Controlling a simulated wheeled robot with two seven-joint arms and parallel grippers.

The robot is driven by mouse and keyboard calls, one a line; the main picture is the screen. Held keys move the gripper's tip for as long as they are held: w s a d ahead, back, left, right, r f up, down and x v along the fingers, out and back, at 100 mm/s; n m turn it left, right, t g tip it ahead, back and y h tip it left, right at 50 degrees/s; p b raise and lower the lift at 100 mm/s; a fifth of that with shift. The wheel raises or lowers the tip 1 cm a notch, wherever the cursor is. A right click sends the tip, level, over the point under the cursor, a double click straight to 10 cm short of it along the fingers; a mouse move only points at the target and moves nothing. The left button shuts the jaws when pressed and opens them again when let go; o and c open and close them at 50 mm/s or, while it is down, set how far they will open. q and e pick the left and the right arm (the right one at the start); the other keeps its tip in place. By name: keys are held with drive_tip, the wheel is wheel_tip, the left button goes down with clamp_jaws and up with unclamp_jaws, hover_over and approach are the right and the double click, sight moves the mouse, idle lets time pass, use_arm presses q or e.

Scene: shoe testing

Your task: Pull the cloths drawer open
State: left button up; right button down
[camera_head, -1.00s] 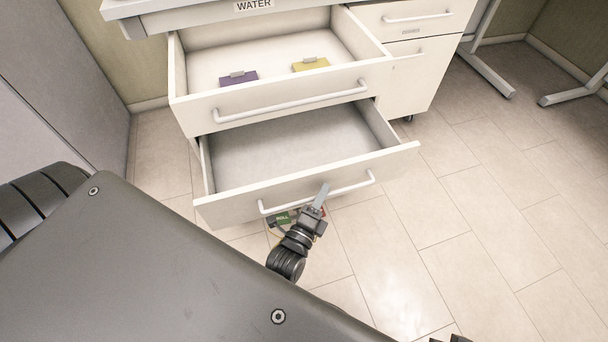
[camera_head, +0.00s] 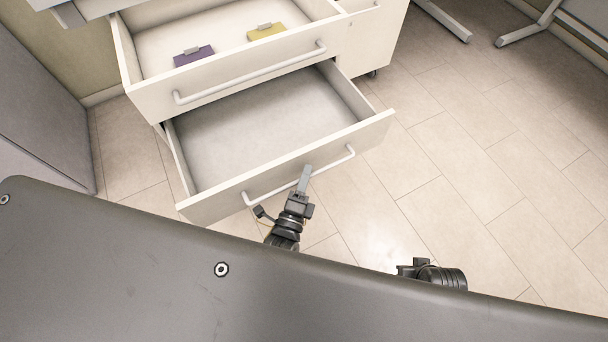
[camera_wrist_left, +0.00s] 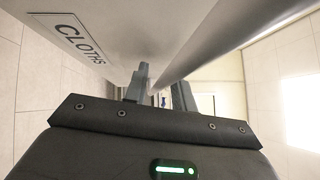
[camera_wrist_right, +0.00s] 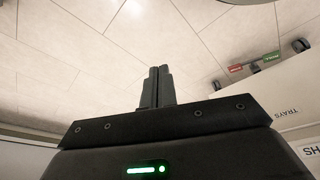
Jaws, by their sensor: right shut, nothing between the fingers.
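The cloths drawer (camera_head: 222,203) is the lower one, pulled well out of the white cabinet and empty inside as far as I see. Its label CLOTHS (camera_wrist_left: 80,38) shows in the left wrist view. My left gripper (camera_head: 305,177) is at the middle of its bar handle (camera_head: 338,160). In the left wrist view its fingers (camera_wrist_left: 161,92) stand apart with the handle (camera_wrist_left: 222,38) between them. My right gripper (camera_head: 412,264) is low at the right, away from the drawer. Its fingers (camera_wrist_right: 157,86) are together and empty in the right wrist view.
The upper drawer (camera_head: 240,82) is also open, holding a purple item (camera_head: 194,57) and a yellow item (camera_head: 267,33). A grey panel (camera_head: 40,110) stands at the left.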

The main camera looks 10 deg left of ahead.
use_arm(q)
drive_tip(key=shift+o, duration=0.4)
drive_tip(key=shift+s, duration=0.1)
drive_tip(key=shift+s+f, duration=0.1)
drive_tip(key=shift+s, duration=0.2)
drive_tip(key=s+f, duration=0.1)
drive_tip(key=s, duration=0.9)
drive_tip(key=shift+a+f, duration=0.15)
drive_tip(key=shift+a, duration=0.25)
use_arm(e)
drive_tip(key=shift+f, duration=0.4)
drive_tip(key=shift+r, duration=0.15)
